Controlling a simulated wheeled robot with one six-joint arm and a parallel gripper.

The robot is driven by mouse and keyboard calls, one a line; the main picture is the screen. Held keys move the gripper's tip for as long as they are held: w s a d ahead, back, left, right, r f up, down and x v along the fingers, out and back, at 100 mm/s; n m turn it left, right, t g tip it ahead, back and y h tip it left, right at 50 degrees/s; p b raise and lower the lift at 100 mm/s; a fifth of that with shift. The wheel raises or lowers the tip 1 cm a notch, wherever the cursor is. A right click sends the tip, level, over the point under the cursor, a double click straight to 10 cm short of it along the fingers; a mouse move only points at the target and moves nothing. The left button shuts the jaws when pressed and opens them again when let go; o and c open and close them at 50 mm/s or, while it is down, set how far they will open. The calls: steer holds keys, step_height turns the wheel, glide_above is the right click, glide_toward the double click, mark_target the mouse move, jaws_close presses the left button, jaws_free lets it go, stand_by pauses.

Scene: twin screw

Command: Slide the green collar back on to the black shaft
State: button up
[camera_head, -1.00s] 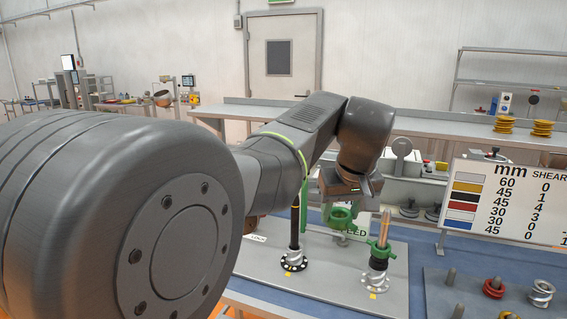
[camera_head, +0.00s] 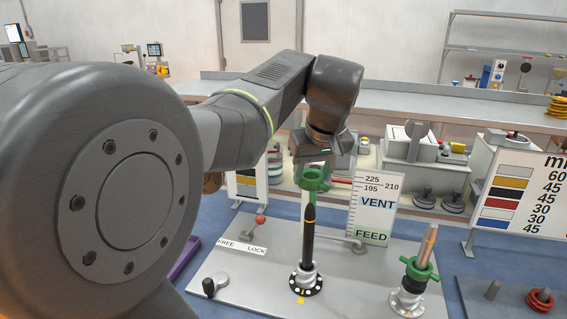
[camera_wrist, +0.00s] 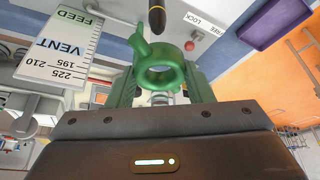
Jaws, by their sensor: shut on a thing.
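My gripper (camera_head: 318,160) is shut on the green collar (camera_head: 313,185). The collar is a ring with lugs, and it also shows between the fingers in the wrist view (camera_wrist: 158,52). The black shaft (camera_head: 307,245) stands upright on the panel, with a yellow band near its pointed tip. In the head view the collar is just above the tip, close to in line with it. In the wrist view the black shaft's tip (camera_wrist: 157,20) shows beyond the ring, outside its hole. The exact gap is hard to judge.
A second shaft with a copper tip (camera_head: 428,243) stands to the right, wearing its own green collar (camera_head: 419,269). A VENT/FEED scale plate (camera_head: 374,208) stands behind the black shaft. A red-knobbed lever (camera_head: 260,219) and a black-handled crank (camera_head: 211,286) are on the left.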

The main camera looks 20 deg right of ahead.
mark_target(311, 224)
steer(key=shift+s+f+b, duration=0.15)
steer(key=shift+f+b, duration=0.15)
steer(key=shift+f, duration=0.05)
steer(key=shift+f+b, duration=1.65)
steer(key=shift+f, duration=0.1)
steer(key=shift+f+b, duration=0.7)
steer(key=shift+f, duration=0.7)
steer(key=shift+f+b, duration=2.55)
steer(key=shift+f, duration=1.25)
steer(key=o, duration=1.2)
steer(key=shift+r, duration=0.1)
steer(key=shift+c, duration=0.2)
steer(key=p+v, duration=0.1)
steer(key=v, duration=1.2)
steer(key=shift+s+r, duration=0.15)
steer(key=shift+r, duration=0.25)
